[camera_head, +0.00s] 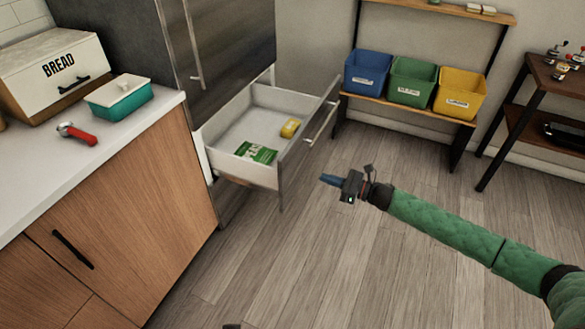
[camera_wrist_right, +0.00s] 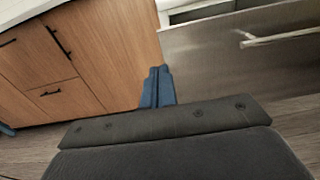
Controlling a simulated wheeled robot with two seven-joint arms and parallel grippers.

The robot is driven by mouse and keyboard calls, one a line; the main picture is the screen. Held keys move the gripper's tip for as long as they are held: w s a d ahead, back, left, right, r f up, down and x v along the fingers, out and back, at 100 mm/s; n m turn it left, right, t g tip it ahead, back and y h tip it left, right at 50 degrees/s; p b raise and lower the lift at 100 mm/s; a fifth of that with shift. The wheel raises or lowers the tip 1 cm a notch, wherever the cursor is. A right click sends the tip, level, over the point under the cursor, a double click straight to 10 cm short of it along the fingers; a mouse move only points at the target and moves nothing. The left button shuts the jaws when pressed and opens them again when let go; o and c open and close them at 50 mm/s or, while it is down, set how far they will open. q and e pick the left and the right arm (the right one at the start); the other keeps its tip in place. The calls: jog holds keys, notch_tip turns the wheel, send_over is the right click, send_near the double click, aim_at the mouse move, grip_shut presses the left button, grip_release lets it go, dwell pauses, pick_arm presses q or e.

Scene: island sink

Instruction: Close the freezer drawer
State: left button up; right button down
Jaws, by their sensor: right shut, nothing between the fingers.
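The freezer drawer (camera_head: 240,128) is pulled out from the bottom of the steel fridge, in the head view. A green packet (camera_head: 256,152) and a small yellow item (camera_head: 290,128) lie in it. Its steel front has a bar handle (camera_head: 321,122). My right gripper (camera_head: 328,180) is shut and empty, in front of and to the right of the drawer front, apart from it. In the right wrist view its blue fingers (camera_wrist_right: 157,86) are together, with the steel drawer front (camera_wrist_right: 235,62) and handle (camera_wrist_right: 280,37) beyond to the right. My left gripper is not seen.
A wooden counter cabinet (camera_head: 130,225) stands left of the drawer. A rack with blue (camera_head: 366,72), green (camera_head: 411,82) and yellow (camera_head: 459,94) bins stands behind to the right. A dark shelf (camera_head: 530,110) is at the far right. The wood floor before the drawer is clear.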

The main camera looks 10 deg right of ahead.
aim_at(282, 165)
jog(key=p+x, duration=0.3)
jog(key=x, duration=0.9)
jog(key=shift+w+a+r+p, duration=0.15)
jog(key=shift+w+a+p, duration=0.1)
jog(key=shift+p, duration=0.1)
jog(key=shift+w+a, duration=0.3)
jog(key=shift+a, duration=0.1)
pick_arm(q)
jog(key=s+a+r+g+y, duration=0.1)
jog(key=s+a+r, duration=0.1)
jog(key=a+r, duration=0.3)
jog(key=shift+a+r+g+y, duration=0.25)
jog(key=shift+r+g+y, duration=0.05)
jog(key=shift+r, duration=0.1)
pick_arm(e)
jog(key=shift+a, duration=0.1)
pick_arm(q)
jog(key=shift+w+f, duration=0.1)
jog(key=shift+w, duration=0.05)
pick_arm(e)
jog(key=shift+w+a+f, duration=0.1)
jog(key=shift+a+f, duration=0.05)
jog(key=shift+f, duration=0.05)
